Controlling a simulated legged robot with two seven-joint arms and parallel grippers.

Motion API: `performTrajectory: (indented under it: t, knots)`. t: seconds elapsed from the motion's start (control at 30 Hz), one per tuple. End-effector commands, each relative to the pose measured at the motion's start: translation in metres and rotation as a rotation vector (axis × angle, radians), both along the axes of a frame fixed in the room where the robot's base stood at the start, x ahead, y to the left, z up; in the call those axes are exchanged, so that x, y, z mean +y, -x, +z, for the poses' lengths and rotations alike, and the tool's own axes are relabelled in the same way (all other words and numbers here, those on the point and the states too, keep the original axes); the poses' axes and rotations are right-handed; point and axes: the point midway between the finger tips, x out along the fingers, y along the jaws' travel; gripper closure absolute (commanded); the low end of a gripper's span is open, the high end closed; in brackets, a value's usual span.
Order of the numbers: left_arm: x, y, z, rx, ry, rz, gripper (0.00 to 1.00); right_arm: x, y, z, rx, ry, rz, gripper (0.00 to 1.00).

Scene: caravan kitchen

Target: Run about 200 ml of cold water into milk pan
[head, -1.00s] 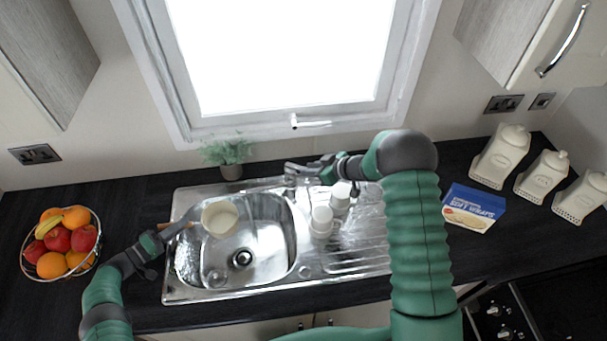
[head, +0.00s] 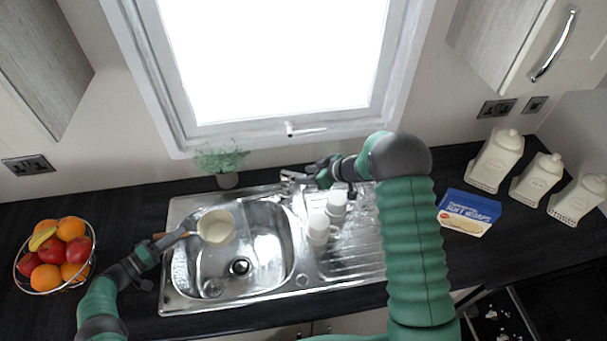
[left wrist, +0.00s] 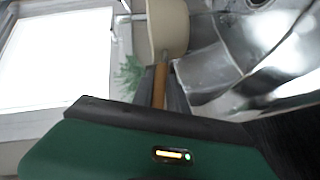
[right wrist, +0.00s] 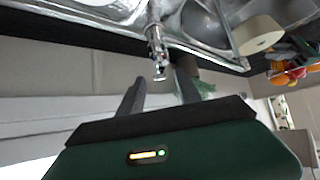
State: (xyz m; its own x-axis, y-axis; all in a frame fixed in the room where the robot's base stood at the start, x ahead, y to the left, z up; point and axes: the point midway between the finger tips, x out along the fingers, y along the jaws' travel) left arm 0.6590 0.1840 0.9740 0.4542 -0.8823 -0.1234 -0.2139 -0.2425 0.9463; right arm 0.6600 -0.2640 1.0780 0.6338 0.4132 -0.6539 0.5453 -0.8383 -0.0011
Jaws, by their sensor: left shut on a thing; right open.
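The cream milk pan (head: 216,227) is held over the left part of the sink bowl (head: 262,262), below and left of the tap. Its wooden handle (left wrist: 160,86) is between the fingers of my left gripper (head: 180,238), which is shut on it. The pan's inside looks pale; I cannot tell whether it holds water. The metal tap (head: 289,178) stands behind the bowl. My right gripper (right wrist: 158,88) is open, its fingers apart either side of the tap's end (right wrist: 158,62); contact is unclear. No stream of water shows.
White cups (head: 320,228) stand on the drainer right of the bowl. A plant (head: 226,178) stands behind the sink. A fruit bowl (head: 90,266) is at left. A blue box (head: 468,212) and cream canisters (head: 540,178) are at right. The window (head: 270,60) is behind.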

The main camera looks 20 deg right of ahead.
Motion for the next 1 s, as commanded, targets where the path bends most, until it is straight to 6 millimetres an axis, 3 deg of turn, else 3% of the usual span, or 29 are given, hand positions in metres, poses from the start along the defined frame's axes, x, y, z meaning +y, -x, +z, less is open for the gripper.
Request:
performTrajectory:
  t: [0.3,0.43,0.83,1.0]
  knots:
    - [0.0,0.0,0.001,-0.002,0.001,0.0,1.0,-0.034,0.049,0.052,-0.003,0.0,-0.004,0.59]
    - [0.0,0.0,0.001,-0.001,0.002,0.0,1.0,-0.042,0.062,0.066,-0.002,0.001,-0.001,0.59]
    - [-0.001,-0.001,0.002,-0.002,0.004,0.0,1.0,-0.046,0.067,0.071,0.001,0.0,-0.001,0.59]
    - [-0.035,-0.006,0.003,-0.001,0.005,-0.004,1.0,-0.046,0.068,0.071,0.0,0.0,0.0,0.59]
